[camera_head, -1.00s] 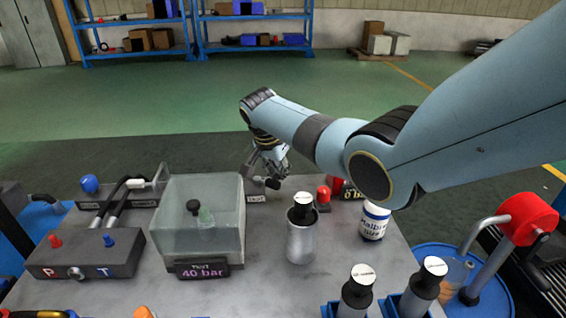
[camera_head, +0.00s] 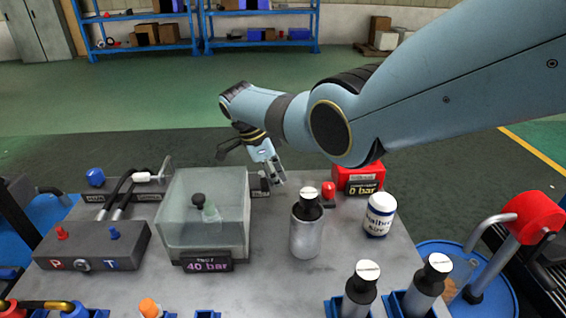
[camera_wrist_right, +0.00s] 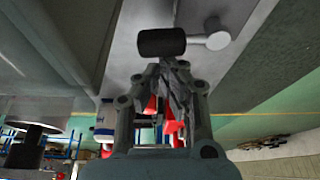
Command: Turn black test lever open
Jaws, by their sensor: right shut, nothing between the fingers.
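The black test lever (camera_wrist_right: 162,42) shows in the right wrist view as a dark cylindrical grip on a pale metal stem that runs to the right. My right gripper (camera_wrist_right: 165,68) is shut and empty, its fingertips just below the grip in that picture; I cannot tell whether they touch it. In the head view my right gripper (camera_head: 279,179) points down behind the clear box, near the small label plate at the bench's back edge. The lever is hard to make out there, partly hidden by the gripper. My left gripper is not in view.
A clear box (camera_head: 205,215) with a "40 bar" display (camera_head: 206,265) stands left of the gripper. A red gauge box reading "0 bar" (camera_head: 358,180), a silver bottle (camera_head: 306,232) and a white jar (camera_head: 379,215) stand to the right. A P/T block (camera_head: 90,247) is at left.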

